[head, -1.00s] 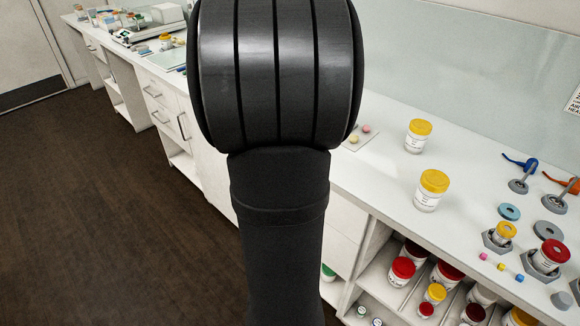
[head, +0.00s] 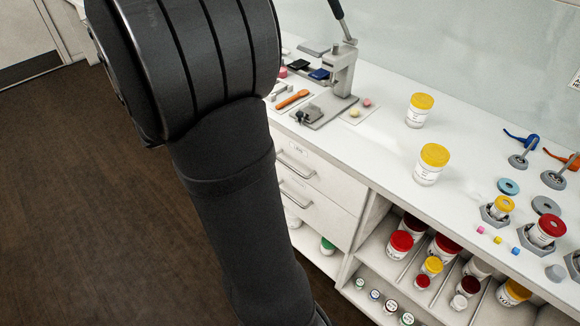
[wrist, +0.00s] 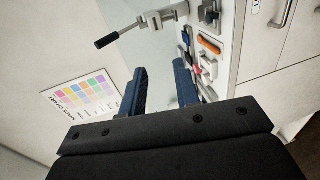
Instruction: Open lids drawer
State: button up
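Two white drawers sit under the counter in the head view. The upper drawer (head: 325,177) carries a small label, too small to read surely, and a grey bar handle (head: 296,164). The lower drawer (head: 318,208) has a similar handle (head: 296,194). Both look closed. In the wrist view, a drawer front (wrist: 270,42) with a handle (wrist: 286,12) and part of a label is at the upper right. My gripper (wrist: 160,68) is open and empty, its two blue fingers apart, with the drawer front off to their right. My arm hides the gripper in the head view.
A lever press (head: 340,78) stands on the counter (head: 385,145) above the drawers, beside an orange-handled tool (head: 292,98). Yellow-lidded jars (head: 431,164) stand to its right. Open shelves (head: 350,270) hold several jars right of the drawers. The dark floor (head: 100,210) is clear.

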send_near(289, 167)
jog(key=x, duration=1)
jog(key=shift+w+d+f, duration=0.15)
jog(key=shift+w, duration=0.15)
grip_shut()
